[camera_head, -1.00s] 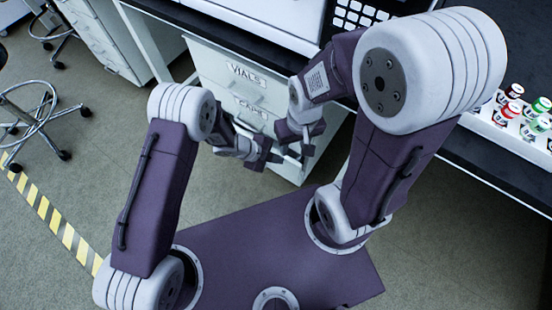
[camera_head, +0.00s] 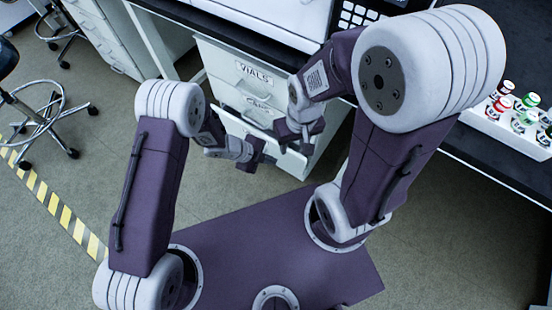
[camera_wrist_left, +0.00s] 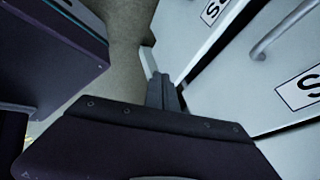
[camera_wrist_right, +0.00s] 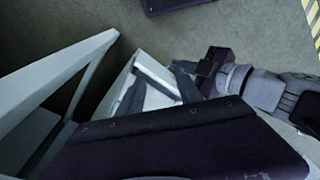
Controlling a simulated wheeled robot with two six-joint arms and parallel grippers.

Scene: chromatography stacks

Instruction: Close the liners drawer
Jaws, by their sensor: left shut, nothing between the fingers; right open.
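The drawer unit (camera_head: 225,62) stands under the bench, with a VIALS drawer (camera_head: 256,72) on top and a CAPS drawer (camera_head: 258,103) below. The lowest front (camera_head: 232,124) is partly hidden by my grippers, and its label is not readable; it appears to stand out. In the right wrist view, a white drawer-like box (camera_wrist_right: 148,72) lies beyond my fingers. My left gripper (camera_head: 253,160) is shut and empty, in front of the lowest front; in the left wrist view its fingertips (camera_wrist_left: 162,78) are near a white panel edge. My right gripper (camera_head: 304,142) is open and empty beside the unit; contact is unclear.
The dark bench (camera_head: 470,135) runs along the right, with a white rack (camera_head: 490,118) of small capped bottles on it. A stool (camera_head: 40,118) and striped floor tape (camera_head: 52,208) are at the left.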

